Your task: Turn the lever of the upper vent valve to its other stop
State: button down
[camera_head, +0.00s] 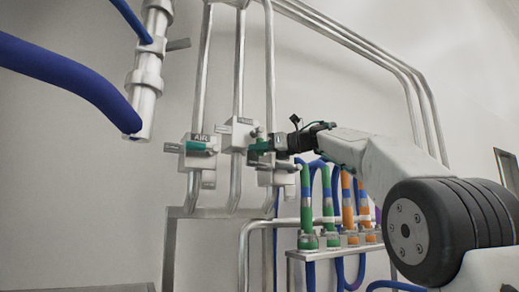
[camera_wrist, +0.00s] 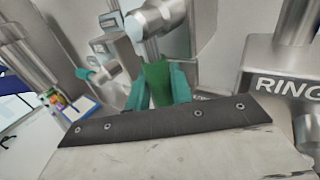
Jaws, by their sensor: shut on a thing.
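Several block valves sit on vertical steel pipes in the head view. The left valve (camera_head: 197,160) carries a label reading AIR and a green lever (camera_head: 202,146) lying sideways. A middle valve (camera_head: 238,127) sits slightly higher. My gripper (camera_head: 262,146) reaches in from the right to the right-hand valve (camera_head: 276,178). In the wrist view my gripper (camera_wrist: 160,78) has its teal fingers closed on both sides of a green lever (camera_wrist: 157,82), below a steel valve stem (camera_wrist: 155,22). The held valve's label is not readable, so I cannot tell from lettering whether it is the upper vent valve.
A block lettered RING (camera_wrist: 285,85) stands close right of my fingers. Another valve with a teal lever (camera_wrist: 88,63) is at left. A rack (camera_head: 335,252) with green and orange hose ends stands below my arm. A thick blue hose (camera_head: 70,75) hangs at upper left.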

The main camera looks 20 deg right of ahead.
jog(key=c, duration=1.5)
grip_release()
jog(key=shift+d, duration=0.1)
jog(key=shift+c, duration=0.2)
jog(key=v, duration=0.7)
jog(key=shift+s+d, duration=0.25)
jog(key=shift+s, duration=0.05)
